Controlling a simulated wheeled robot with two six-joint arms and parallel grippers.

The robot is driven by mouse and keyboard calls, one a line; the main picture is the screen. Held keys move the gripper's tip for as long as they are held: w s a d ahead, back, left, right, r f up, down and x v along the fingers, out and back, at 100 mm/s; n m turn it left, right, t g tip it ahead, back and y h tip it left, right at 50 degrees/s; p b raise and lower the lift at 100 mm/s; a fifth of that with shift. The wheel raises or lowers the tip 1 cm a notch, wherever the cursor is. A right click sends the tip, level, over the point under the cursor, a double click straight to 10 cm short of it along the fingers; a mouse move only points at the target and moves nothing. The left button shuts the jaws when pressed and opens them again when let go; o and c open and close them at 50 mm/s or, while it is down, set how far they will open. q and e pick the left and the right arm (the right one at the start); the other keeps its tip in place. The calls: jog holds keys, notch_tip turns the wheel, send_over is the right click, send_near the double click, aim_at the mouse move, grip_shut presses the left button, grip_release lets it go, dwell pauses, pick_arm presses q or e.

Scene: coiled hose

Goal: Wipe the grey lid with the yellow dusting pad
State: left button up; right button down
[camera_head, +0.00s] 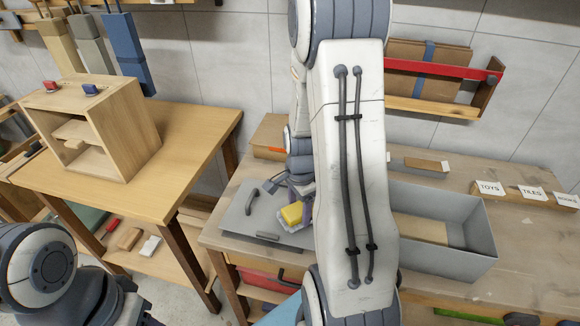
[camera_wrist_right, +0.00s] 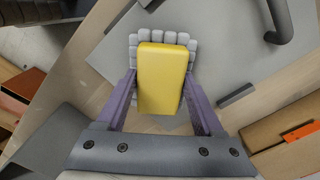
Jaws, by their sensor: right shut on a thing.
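The yellow dusting pad (camera_head: 292,214) has a yellow block top and a pale grey segmented underside. It also shows in the right wrist view (camera_wrist_right: 162,78). My right gripper (camera_wrist_right: 160,100) is shut on it, with one purple finger on each side. The flat grey lid (camera_head: 236,220) lies on the right-hand workbench, with a dark curved handle (camera_head: 250,204). The pad is over the lid's right part; I cannot tell whether it touches. The lid also shows in the wrist view (camera_wrist_right: 205,40). My right forearm hides part of the bench. Only part of my left arm shows, at lower left.
A grey open bin (camera_head: 455,262) stands right of my forearm. A wooden cabinet (camera_head: 95,130) stands on the left table. Labelled blocks (camera_head: 525,195) lie at the far right. A wall rack (camera_head: 440,85) hangs behind. The left table's front is clear.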

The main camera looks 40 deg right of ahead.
aim_at(297, 209)
jog(key=r, duration=0.1)
jog(key=p, duration=0.1)
jog(key=r, duration=0.1)
jog(key=shift+w+a+r, duration=0.15)
jog(key=shift+a+r, duration=0.1)
jog(key=shift+r, duration=0.1)
notch_tip(297, 209, up, 4)
jog(key=p, duration=0.4)
